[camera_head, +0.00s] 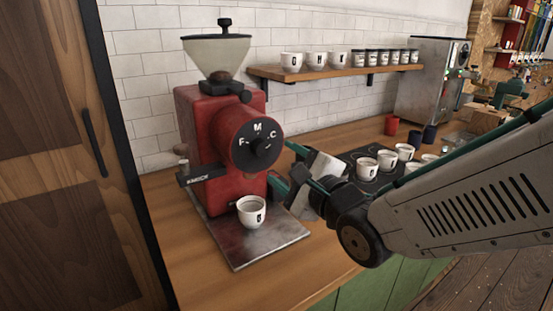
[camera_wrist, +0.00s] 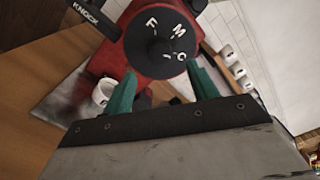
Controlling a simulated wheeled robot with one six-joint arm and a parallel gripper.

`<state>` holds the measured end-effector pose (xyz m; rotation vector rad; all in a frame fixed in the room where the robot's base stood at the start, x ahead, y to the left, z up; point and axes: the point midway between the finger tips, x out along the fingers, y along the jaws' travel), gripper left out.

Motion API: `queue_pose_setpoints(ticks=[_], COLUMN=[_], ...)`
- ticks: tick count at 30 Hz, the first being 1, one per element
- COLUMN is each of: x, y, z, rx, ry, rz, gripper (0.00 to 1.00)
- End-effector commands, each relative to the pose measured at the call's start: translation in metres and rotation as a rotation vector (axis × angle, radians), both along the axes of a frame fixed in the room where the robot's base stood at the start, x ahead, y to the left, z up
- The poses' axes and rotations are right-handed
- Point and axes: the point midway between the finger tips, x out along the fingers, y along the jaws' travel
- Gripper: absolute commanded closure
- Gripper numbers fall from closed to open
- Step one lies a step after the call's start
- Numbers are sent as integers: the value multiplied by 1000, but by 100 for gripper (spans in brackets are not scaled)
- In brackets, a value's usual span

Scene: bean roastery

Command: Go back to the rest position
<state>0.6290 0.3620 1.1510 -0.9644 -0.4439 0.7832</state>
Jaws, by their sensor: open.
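My gripper (camera_head: 288,168) is beside the front right of the red grinder (camera_head: 220,130), close to its round dial (camera_head: 257,146) marked F, M and C. In the wrist view, the two green fingers of my gripper (camera_wrist: 162,88) are spread apart with nothing between them, and the dial (camera_wrist: 160,45) is just beyond their tips. I cannot tell whether a finger touches the grinder. A white cup (camera_head: 251,211) stands upright on the metal tray (camera_head: 262,242) under the grinder; the cup also shows in the wrist view (camera_wrist: 104,91), left of the fingers.
A wooden shelf (camera_head: 300,74) with cups and dark jars hangs on the tiled wall. Several white cups stand on a dark mat (camera_head: 345,158) behind my arm. The counter's front left is clear.

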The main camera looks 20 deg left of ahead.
Motion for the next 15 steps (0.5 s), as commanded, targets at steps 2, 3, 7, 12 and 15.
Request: queue_pose_setpoints(ticks=[2, 3, 7, 12, 15], x=[-2, -2, -2, -2, -1], y=[-2, -3, -2, -2, -4], z=[0, 0, 0, -1, -15], rx=[0, 0, 0, -23, -157], ry=[0, 0, 0, -23, -69], rz=[0, 0, 0, -1, -3], gripper=[41, 41, 41, 41, 41])
